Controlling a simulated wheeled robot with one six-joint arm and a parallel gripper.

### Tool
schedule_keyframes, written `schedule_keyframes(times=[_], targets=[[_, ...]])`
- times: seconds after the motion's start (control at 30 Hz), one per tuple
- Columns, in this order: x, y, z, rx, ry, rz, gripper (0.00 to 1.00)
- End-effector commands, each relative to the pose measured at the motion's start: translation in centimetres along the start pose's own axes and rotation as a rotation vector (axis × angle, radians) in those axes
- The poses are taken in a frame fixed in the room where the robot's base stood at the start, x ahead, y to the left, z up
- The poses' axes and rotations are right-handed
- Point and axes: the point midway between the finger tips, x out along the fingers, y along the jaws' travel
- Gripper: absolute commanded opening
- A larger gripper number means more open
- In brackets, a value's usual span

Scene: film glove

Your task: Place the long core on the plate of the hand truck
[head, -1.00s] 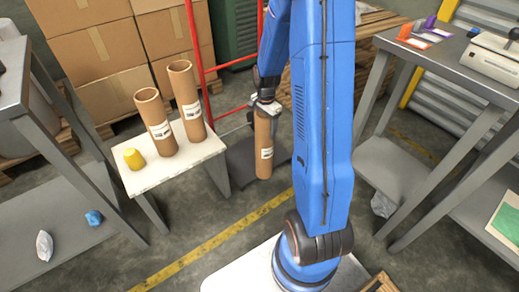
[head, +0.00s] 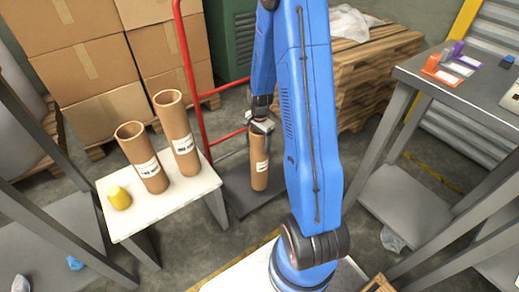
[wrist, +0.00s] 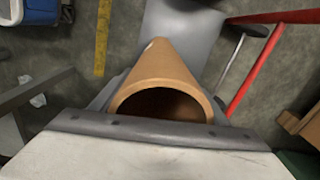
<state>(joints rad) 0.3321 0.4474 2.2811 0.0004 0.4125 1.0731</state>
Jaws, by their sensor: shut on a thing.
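A tan cardboard core (head: 259,172) with a white label hangs or stands upright at the hand truck's dark plate (head: 240,201). Its lower end appears over the middle of the plate; I cannot tell whether it touches. My gripper (head: 261,126) is shut on the core's upper end. In the wrist view the core's open top (wrist: 160,85) faces the camera, with the grey plate (wrist: 182,28) beyond it. The hand truck's red frame (head: 187,75) rises behind and left of the core.
Two other cores, one shorter (head: 143,160) and one taller (head: 177,135), stand on a white-topped bench (head: 150,212) with a yellow object (head: 119,198). Cardboard boxes (head: 85,65) stack behind. Pallets (head: 365,75) stand behind right. A grey table (head: 440,95) is at right.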

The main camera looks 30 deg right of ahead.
Motion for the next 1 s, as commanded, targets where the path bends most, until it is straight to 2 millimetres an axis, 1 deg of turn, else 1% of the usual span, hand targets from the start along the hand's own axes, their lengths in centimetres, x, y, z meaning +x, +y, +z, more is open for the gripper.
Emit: schedule_keyframes(times=[0.2, 0.3, 0.67, 0.7, 0.77, 0.8, 1.0], targets=[[2.7, 0.1, 0.0, 0.0, -0.001, 0.002, 0.25], [3.5, 0.0, 0.0, 0.0, 0.0, 0.001, 0.25], [3.8, 0.0, 0.0, 0.0, 0.0, 0.0, 0.25], [3.9, 0.0, 0.0, 0.0, 0.0, 0.0, 0.7], [3.9, 0.0, 0.0, 0.0, 0.0, 0.0, 0.85], [3.9, 0.0, 0.0, 0.0, 0.0, 0.0, 0.87], [3.9, 0.0, 0.0, 0.0, 0.0, 0.0, 0.87]])
